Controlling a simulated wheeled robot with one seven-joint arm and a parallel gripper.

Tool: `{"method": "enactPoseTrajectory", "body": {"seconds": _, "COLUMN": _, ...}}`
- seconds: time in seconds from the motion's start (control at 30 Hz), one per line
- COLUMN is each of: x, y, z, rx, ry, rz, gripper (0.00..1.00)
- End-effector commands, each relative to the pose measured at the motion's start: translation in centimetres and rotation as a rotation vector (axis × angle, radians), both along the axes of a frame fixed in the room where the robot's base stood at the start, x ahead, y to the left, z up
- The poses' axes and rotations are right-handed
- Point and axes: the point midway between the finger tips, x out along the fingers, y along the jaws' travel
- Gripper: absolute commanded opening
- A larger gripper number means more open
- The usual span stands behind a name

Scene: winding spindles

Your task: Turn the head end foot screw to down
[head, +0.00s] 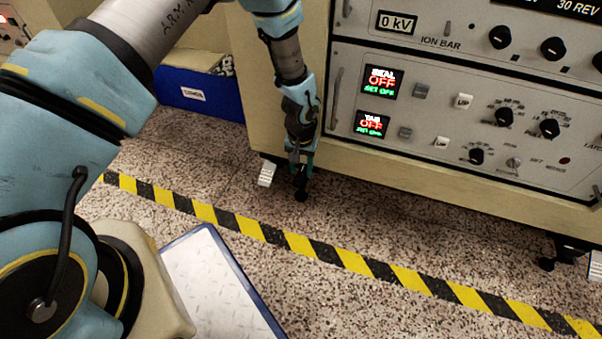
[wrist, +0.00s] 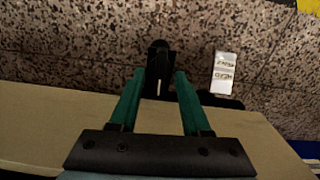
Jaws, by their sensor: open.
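The head end foot screw (head: 301,194) is a small black knob low at the cabinet's near left corner, close to the floor. In the wrist view the black screw (wrist: 159,62) shows between and just beyond my fingertips, with a short white mark on it. My gripper (head: 299,168) points down at it, and its green fingers (wrist: 159,84) are open, one on each side. I cannot tell whether either finger touches it. A white tag (head: 267,173) sits beside the screw; its lettering in the wrist view (wrist: 225,72) is upside down and hard to read.
The cabinet (head: 440,180) with its control panels stands over the screw. A second black foot (head: 546,263) with a white tag (head: 595,266) is at the right. Yellow-black floor tape (head: 330,252) runs in front. A blue bin (head: 205,97) stands behind left.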

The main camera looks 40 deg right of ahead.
Motion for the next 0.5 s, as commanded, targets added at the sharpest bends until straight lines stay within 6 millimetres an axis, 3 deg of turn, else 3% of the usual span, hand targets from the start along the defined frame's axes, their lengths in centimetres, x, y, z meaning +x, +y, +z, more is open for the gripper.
{"method": "enactPoseTrajectory", "body": {"seconds": 0.4, "x": 0.01, "y": 0.00, "z": -0.92, "rx": 0.000, "ry": 0.000, "rz": 0.000, "gripper": 0.47}}
{"method": "enactPoseTrajectory", "body": {"seconds": 0.5, "x": 0.01, "y": -0.01, "z": -0.91, "rx": 0.000, "ry": 0.000, "rz": 0.000, "gripper": 0.37}}
